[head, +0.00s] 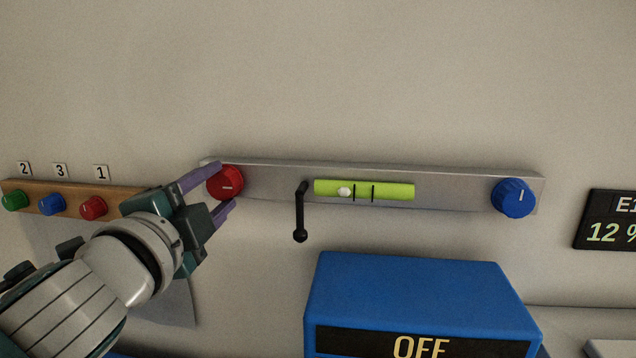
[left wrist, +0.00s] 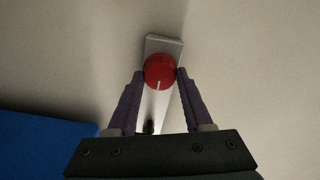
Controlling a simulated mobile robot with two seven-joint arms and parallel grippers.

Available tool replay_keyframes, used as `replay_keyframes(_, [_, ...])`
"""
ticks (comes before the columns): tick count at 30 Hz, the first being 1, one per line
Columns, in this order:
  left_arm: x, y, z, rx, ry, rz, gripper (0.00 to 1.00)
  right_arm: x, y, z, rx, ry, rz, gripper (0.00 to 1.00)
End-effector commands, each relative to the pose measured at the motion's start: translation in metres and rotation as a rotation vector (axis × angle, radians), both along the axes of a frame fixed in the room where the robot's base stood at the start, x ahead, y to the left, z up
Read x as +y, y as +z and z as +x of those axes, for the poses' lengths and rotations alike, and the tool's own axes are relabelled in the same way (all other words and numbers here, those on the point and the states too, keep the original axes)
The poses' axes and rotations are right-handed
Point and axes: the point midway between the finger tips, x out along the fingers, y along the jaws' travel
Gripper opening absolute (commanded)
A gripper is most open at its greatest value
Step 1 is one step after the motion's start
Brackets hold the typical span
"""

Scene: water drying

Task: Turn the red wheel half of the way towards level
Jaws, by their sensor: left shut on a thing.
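The red wheel (head: 229,183) is a round knob at the left end of a grey metal bar (head: 455,180) on the wall. My left gripper (head: 226,187) has one purple finger above the wheel and one below it, shut on it. In the left wrist view the red wheel (left wrist: 159,72) sits between the two fingertips, its white mark pointing down the picture. The green spirit level (head: 390,190) is at the middle of the bar. Its white bubble (head: 344,191) is left of the two black lines. My right gripper is not in view.
A blue wheel (head: 514,198) is at the bar's right end, and a black crank (head: 300,215) hangs near the level. A blue box (head: 420,285) reading OFF stands below. Small green, blue and red knobs (head: 93,207) sit on a wooden strip at left. A dark display (head: 610,222) is at right.

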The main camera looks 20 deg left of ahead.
Motion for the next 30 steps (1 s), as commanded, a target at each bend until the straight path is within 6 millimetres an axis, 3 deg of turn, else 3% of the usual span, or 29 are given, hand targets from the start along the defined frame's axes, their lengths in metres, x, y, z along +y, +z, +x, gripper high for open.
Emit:
replay_keyframes(10, [-0.0005,0.0004,0.0001,0.034,-0.003,0.149,0.00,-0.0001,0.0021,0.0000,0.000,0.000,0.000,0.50])
replay_keyframes(27, [-0.0006,0.0002,0.0001,0.041,-0.002,0.177,0.00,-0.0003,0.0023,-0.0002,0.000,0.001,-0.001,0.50])
replay_keyframes(28, [-0.0006,0.0002,0.0001,0.041,-0.002,0.177,0.53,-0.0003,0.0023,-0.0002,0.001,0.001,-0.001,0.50])
replay_keyframes(30, [-0.0005,0.0001,0.0001,0.042,-0.002,0.177,0.61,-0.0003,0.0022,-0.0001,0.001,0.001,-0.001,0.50])
